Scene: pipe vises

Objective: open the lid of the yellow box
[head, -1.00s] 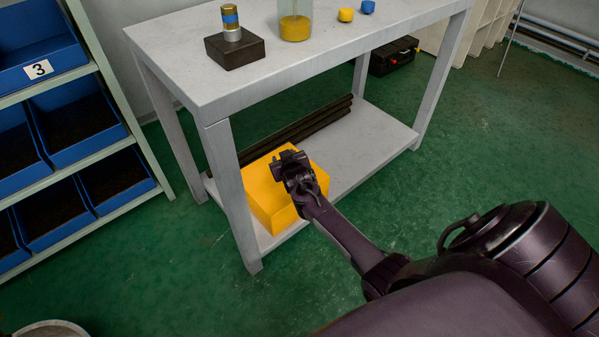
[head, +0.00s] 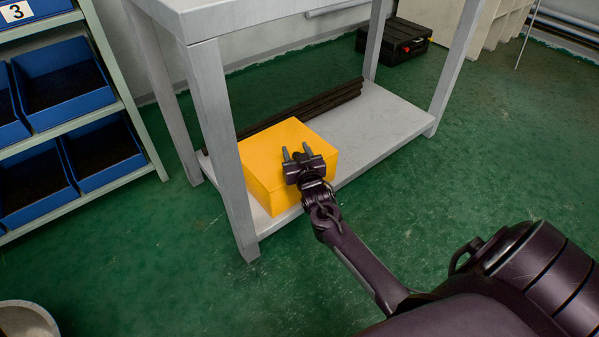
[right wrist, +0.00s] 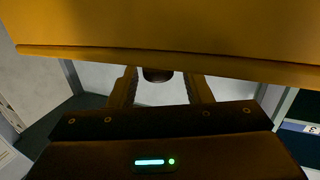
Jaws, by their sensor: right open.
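The yellow box (head: 262,160) sits on the lower shelf of the grey table, and its top looks shut. My right gripper (head: 295,153) is open and empty, in front of the box's near right side with its fingers pointing toward the box. In the right wrist view the box's yellow surface with a lip-like edge (right wrist: 170,58) fills the top of the picture. The two open fingers (right wrist: 158,82) reach up to that edge and are partly hidden there. I cannot tell whether they touch the box. My left gripper is out of view.
The grey table (head: 218,150) has a leg just left of the box. Dark pipes (head: 300,112) lie behind the box on the shelf (head: 385,120). A rack with blue bins (head: 65,85) stands at left. A black case (head: 395,40) is behind.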

